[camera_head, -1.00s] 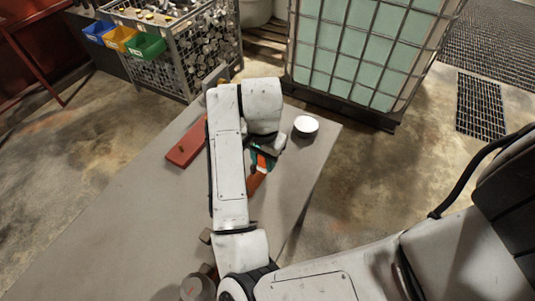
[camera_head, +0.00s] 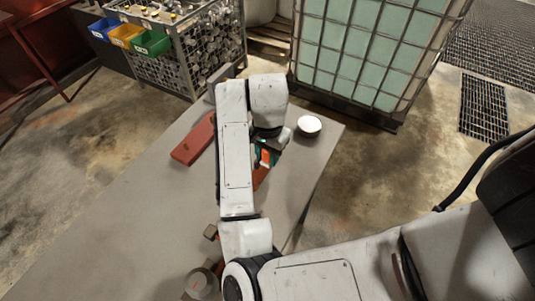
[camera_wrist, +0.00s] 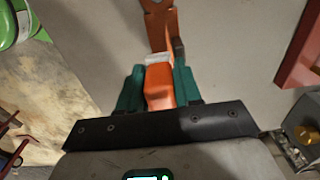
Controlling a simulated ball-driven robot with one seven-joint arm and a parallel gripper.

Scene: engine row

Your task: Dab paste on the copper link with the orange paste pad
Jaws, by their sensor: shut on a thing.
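My gripper (camera_wrist: 158,82) is shut on the orange paste pad (camera_wrist: 159,88), held between its teal fingers. The pad has a pale grey-white end facing away from the wrist. The copper link (camera_wrist: 159,17), a flat brown-orange piece with a forked end, lies on the grey table just beyond that end in the wrist view. The pad hides part of the link, and I cannot tell whether they touch. In the head view, the pad (camera_head: 264,156) shows beneath my wrist, with part of the copper link (camera_head: 259,180) below it.
A white-topped round container (camera_head: 309,125) stands on the table (camera_head: 140,225) right of my gripper. A red block (camera_head: 194,139) lies left of my arm. A caged tank (camera_head: 365,50) and a mesh bin (camera_head: 175,60) stand beyond the table.

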